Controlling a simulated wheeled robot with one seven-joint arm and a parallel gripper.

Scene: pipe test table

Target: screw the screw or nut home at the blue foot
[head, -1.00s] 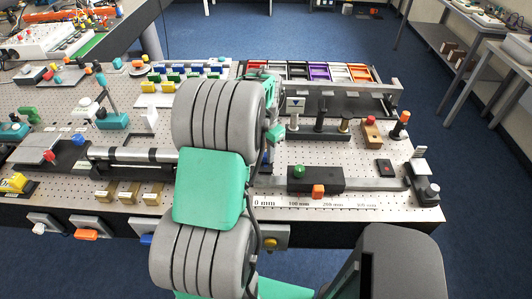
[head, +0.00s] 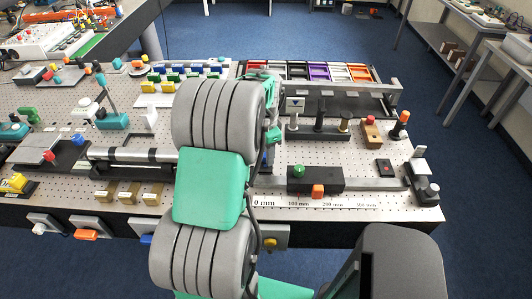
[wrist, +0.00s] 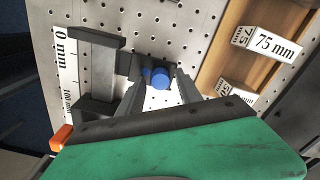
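A round blue piece (wrist: 160,78) stands on the perforated table top in the wrist view, beside a dark block at the end of the caliper-like gauge. I cannot tell whether it is the blue foot itself or a screw or nut at it. My gripper (wrist: 158,88) has its two dark fingers apart, one on each side of the blue piece; a gap shows between them. I cannot tell how high the fingertips are above it. In the head view my arm hides this spot and most of the gripper.
The gauge (wrist: 92,75) lies left of the blue piece, with an orange block (wrist: 60,138) and a ruler strip. A wooden tray (wrist: 225,75) with white 75 mm blocks (wrist: 265,43) is on the right. A rack with black, brass and grey posts (head: 319,127) stands right of my arm.

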